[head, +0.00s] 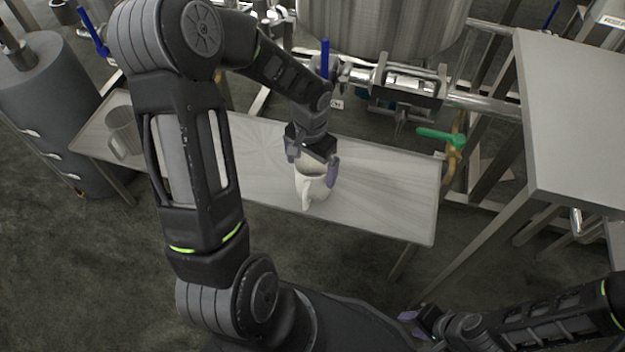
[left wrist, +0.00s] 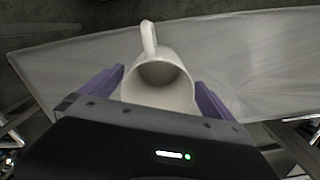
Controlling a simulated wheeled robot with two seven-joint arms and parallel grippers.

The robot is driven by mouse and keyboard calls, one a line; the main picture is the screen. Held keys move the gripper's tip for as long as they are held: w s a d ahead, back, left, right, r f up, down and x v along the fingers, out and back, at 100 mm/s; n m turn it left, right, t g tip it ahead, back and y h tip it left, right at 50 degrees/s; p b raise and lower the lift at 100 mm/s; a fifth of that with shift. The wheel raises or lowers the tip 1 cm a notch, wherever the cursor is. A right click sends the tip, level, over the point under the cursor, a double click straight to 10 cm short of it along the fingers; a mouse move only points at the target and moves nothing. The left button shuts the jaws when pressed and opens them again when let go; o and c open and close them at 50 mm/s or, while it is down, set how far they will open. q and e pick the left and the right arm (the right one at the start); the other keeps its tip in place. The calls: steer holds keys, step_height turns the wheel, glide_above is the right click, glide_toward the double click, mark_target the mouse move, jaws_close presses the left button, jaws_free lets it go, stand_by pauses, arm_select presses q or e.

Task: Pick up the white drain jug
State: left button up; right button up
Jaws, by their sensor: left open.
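The white drain jug (head: 311,189) stands upright on the low metal bench (head: 390,205), below the steel tank. Its handle points toward the front in the head view. My left gripper (head: 312,172) is over the jug with its purple fingers apart. In the left wrist view the jug (left wrist: 158,84) sits between the two open fingers, its round mouth facing the camera and its handle at the top. I cannot tell whether a finger touches it. My right gripper (head: 420,325) is low at the right, away from the bench; its opening is too small to judge.
A grey jug (head: 122,132) stands at the bench's left end. A steel tank (head: 380,25) with pipes, a blue-handled valve (head: 325,58) and a green-handled valve (head: 440,136) are behind the bench. A taller table (head: 575,110) is at the right. The bench right of the white jug is clear.

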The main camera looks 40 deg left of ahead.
arm_select(q)
step_height(320, 180, down, 5)
steer(key=shift+f+b, duration=0.1)
steer(key=shift+b, duration=0.95)
steer(key=c, duration=1.5)
